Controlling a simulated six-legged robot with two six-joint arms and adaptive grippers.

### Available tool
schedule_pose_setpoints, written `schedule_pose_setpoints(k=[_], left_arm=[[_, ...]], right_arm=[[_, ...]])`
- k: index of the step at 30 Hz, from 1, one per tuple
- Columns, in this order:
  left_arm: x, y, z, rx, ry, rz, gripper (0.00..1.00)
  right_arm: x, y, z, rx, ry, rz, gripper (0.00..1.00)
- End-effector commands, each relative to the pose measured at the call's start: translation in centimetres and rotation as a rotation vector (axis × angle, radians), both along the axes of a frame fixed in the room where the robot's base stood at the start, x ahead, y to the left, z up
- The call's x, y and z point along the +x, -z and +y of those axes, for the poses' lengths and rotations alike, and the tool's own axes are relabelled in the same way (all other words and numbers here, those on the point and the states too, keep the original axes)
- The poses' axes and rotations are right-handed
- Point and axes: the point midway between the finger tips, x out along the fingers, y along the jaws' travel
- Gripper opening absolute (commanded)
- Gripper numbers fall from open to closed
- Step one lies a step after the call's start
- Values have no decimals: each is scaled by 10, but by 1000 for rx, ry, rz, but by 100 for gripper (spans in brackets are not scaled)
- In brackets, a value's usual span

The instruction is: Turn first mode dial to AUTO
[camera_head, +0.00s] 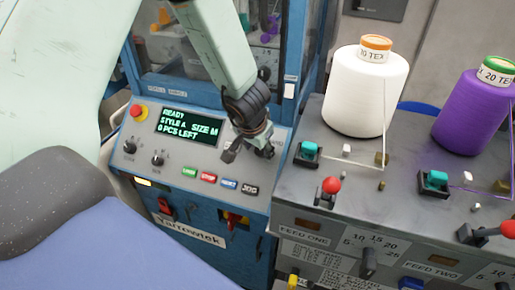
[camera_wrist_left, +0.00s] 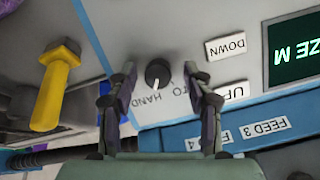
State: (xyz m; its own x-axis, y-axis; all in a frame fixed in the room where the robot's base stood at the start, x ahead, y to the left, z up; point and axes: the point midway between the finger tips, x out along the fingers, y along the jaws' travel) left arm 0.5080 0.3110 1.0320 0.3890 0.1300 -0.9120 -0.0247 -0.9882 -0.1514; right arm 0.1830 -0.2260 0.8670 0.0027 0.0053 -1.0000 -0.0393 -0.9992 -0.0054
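In the left wrist view a small black mode dial (camera_wrist_left: 158,73) sits on the pale panel. Its light pointer line points down, toward the lettering "HAND". Letters "TO" show beside it, partly covered by a finger. My left gripper (camera_wrist_left: 160,70) is open, with one finger on each side of the dial and a gap on both sides; depth to the panel is hard to judge. In the head view my left gripper (camera_head: 248,150) is over the right part of the blue machine's control panel (camera_head: 205,162) and hides this dial. My right gripper is not in view.
The panel holds a green-lit display (camera_head: 188,126), a red stop button (camera_head: 138,111), two other black dials and several coloured buttons. A yellow handle (camera_wrist_left: 55,85) stands close to the gripper's left in the wrist view. White (camera_head: 365,95) and purple (camera_head: 480,115) yarn cones stand to the right.

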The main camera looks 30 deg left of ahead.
Motion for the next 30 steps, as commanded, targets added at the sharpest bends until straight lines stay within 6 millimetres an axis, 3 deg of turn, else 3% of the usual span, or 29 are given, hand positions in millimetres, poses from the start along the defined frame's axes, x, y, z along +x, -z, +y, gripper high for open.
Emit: schedule_pose_setpoints(k=[17,30], left_arm=[[-1,0,0,0,-1,2,0],[-2,0,0,-58,-73,-10,0]], right_arm=[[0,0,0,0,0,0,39],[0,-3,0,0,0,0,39]])
